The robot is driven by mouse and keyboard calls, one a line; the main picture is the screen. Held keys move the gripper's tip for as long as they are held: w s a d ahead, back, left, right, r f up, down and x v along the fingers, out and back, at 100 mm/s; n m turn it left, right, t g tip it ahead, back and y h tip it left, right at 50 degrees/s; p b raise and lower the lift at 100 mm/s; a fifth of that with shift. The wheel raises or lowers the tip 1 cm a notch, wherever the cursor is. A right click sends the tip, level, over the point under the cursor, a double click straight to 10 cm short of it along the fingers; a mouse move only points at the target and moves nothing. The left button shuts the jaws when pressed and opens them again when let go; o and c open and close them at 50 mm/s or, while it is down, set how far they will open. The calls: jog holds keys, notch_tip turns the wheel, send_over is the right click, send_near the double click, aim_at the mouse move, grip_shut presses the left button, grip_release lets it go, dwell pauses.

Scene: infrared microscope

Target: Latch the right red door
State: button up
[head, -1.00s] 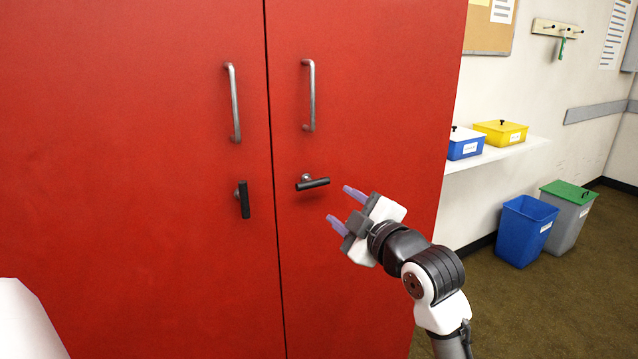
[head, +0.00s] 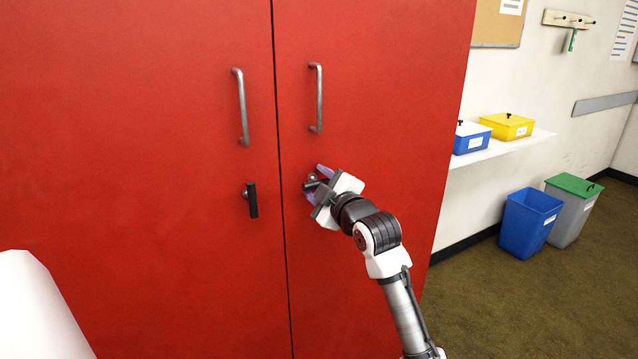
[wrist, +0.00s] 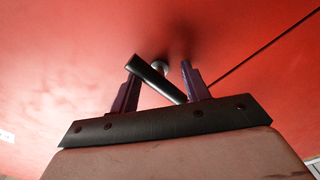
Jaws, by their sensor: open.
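The right red door (head: 385,110) stands closed beside the left red door (head: 130,150). The right door's black latch handle (wrist: 158,76) sits between the two purple fingers of my gripper (wrist: 158,90) in the wrist view. It lies slanted there, its silver stem going into the door. In the head view my gripper (head: 312,182) is at this latch handle, and its fingers and body hide most of it. The gripper is open, one finger on each side of the handle. I cannot tell whether either finger touches it. The left door's latch handle (head: 252,200) points straight down.
Silver pull handles (head: 318,98) and (head: 241,107) stick out above the latches. To the right, a wall shelf (head: 500,150) holds a blue box (head: 471,138) and a yellow box (head: 507,126). A blue bin (head: 528,225) and a grey bin (head: 571,215) stand on the floor.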

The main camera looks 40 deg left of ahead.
grip_shut()
jog(key=shift+m, duration=0.4)
jog(key=m, duration=0.3)
jog(key=shift+s, duration=0.1)
jog(key=m+p, duration=0.2)
jog(key=m, duration=0.3)
jog(key=shift+r, duration=0.1)
jog(key=m+p, duration=0.3)
jog(key=m, duration=0.2)
jog(key=shift+m, duration=0.4)
jog(key=c, duration=0.9)
grip_release()
jog(key=shift+m+p, duration=1)
jog(key=shift+m, duration=0.6)
jog(key=shift+o, duration=0.2)
